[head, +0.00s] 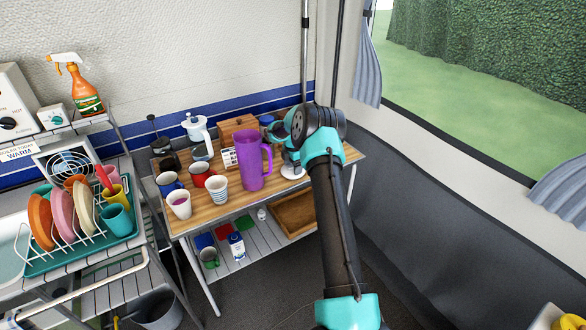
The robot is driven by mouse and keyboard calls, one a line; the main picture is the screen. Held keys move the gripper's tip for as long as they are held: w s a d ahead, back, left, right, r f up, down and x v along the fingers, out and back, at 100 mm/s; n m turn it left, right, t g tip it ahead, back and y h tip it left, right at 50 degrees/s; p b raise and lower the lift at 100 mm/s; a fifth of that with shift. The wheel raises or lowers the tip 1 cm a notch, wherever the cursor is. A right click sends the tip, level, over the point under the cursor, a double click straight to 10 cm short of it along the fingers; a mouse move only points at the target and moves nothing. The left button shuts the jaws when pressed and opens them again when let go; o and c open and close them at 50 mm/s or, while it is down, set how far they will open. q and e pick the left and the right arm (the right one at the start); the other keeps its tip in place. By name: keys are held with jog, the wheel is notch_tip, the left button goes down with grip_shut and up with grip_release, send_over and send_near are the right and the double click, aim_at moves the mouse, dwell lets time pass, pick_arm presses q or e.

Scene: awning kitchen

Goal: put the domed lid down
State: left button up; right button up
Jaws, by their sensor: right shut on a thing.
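My right gripper (287,148) is over the right end of the wooden tabletop (236,204), with my arm reaching in from the bottom. It is shut, and my own wrist hides most of the jaws. A pale, rounded thing that looks like the domed lid (293,173) shows just below the gripper, partly hidden by it. I cannot tell if its rim touches the tabletop. A purple pitcher (251,161) stands close to its left. My left gripper is out of view.
Several cups, including a striped one (218,190), stand on the left of the tabletop. A white moka pot (198,136) and a wooden box (237,128) are at the back. A dish rack (81,232) is at left. A lower shelf holds a brown tray (293,214).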

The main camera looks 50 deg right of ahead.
jog(key=shift+s+a+f, duration=0.1)
jog(key=shift+f, duration=0.1)
jog(key=shift+c, duration=0.2)
jog(key=shift+r, duration=0.3)
grip_shut()
notch_tip(320, 180, up, 3)
jog(key=s+a+r, duration=0.1)
jog(key=s+a, duration=0.9)
jog(key=a, duration=0.2)
jog(key=shift+a+r, duration=0.15)
jog(key=shift+r, duration=0.1)
